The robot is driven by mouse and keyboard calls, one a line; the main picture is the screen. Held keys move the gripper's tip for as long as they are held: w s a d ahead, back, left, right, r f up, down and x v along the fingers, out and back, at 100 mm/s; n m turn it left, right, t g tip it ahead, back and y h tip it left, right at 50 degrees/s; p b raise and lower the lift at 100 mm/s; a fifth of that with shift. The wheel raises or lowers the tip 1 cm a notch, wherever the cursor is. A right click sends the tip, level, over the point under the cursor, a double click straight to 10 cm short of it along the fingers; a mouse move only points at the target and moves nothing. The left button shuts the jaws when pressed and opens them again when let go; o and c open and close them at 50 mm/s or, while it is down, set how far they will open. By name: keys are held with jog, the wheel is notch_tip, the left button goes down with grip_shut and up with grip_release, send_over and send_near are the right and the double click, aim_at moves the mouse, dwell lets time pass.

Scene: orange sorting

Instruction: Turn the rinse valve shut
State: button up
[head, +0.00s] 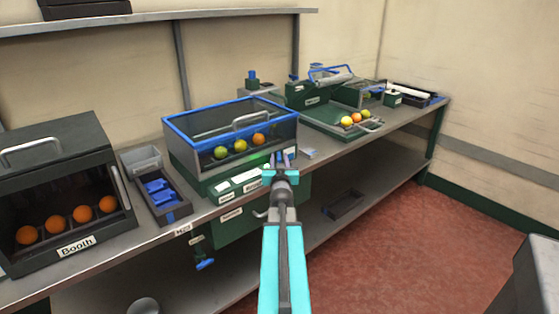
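I cannot tell for sure which part is the rinse valve, as the small labels are unreadable. A blue handle (204,264) hangs below the bench's front edge, left of my arm. A blue knob (252,77) stands on a grey box behind the blue-framed clear bin. My gripper (284,160) is at the end of my cyan arm, in front of the right end of the green base (222,187) under that bin. My wrist hides its fingers and whatever is directly before them, so I cannot tell whether it is open or touching anything.
The blue-framed bin (180,150) holds several fruits. The dark booth (60,140) with oranges stands left, beside a tray of blue items (176,215). A green station with a fruit tray (330,127) is farther right. Red floor (400,250) is open right of the bench; a grey object (535,275) stands lower right.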

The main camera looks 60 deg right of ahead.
jog(key=shift+c, duration=0.2)
grip_shut()
jog(key=b, duration=0.4)
jog(key=w+b, duration=0.1)
jog(key=b, duration=0.3)
jog(key=shift+w+d+f+b, duration=0.25)
jog(key=shift+d+f+b, duration=0.05)
jog(key=shift+f+b, duration=0.1)
jog(key=b, duration=0.4)
jog(key=shift+w+b, duration=0.1)
jog(key=shift+b, duration=0.3)
jog(key=g+b, duration=0.1)
jog(key=b, duration=0.5)
jog(key=shift+m+h, duration=0.3)
jog(key=shift+m, duration=0.1)
jog(key=b, duration=0.6)
jog(key=shift+s+a+m+g, duration=0.25)
jog(key=shift+m+g, duration=0.05)
jog(key=shift+g, duration=0.1)
jog(key=shift+s+a+r+m+g+h+b, duration=0.1)
jog(key=shift+r+m+g+h+b, duration=0.15)
jog(key=shift+b, duration=0.85)
jog(key=shift+a+m+g+h+b, duration=0.15)
jog(key=shift+g+h+b, duration=0.15)
jog(key=shift+b, duration=0.8)
